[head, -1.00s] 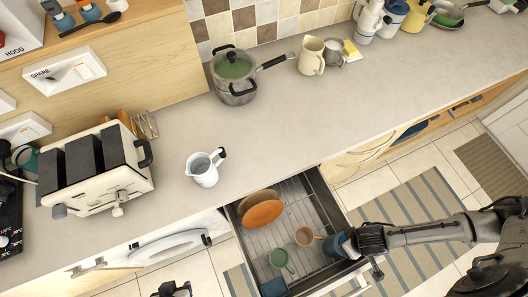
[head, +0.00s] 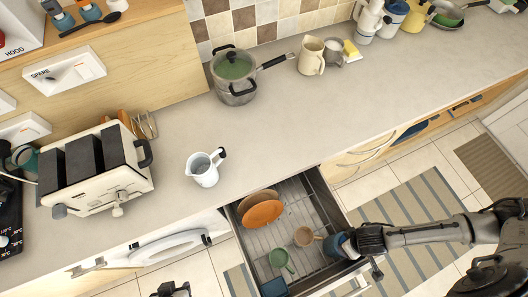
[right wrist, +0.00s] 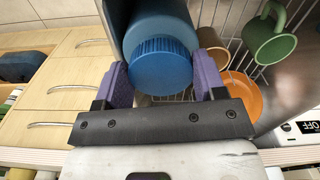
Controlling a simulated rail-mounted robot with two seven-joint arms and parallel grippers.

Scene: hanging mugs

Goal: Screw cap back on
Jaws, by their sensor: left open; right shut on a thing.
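A blue bottle (right wrist: 158,28) stands in the open drawer (head: 292,228); it also shows in the head view (head: 333,246), partly covered by my right arm. A ribbed blue cap (right wrist: 162,66) sits at its near end. My right gripper (right wrist: 163,82) has its purple fingers on both sides of the cap and is shut on it. Cap and bottle line up, but I cannot tell how tightly they are joined. My left gripper (head: 172,290) is open and empty at the bottom edge of the head view, away from the bottle.
The drawer's wire rack holds an orange plate (head: 264,213), a brown mug (head: 304,236), a green mug (head: 281,259) and a blue item (head: 274,288). A white pitcher (head: 204,172) stands on the counter (head: 310,125), left of much clear surface. A toaster (head: 100,172) is farther left.

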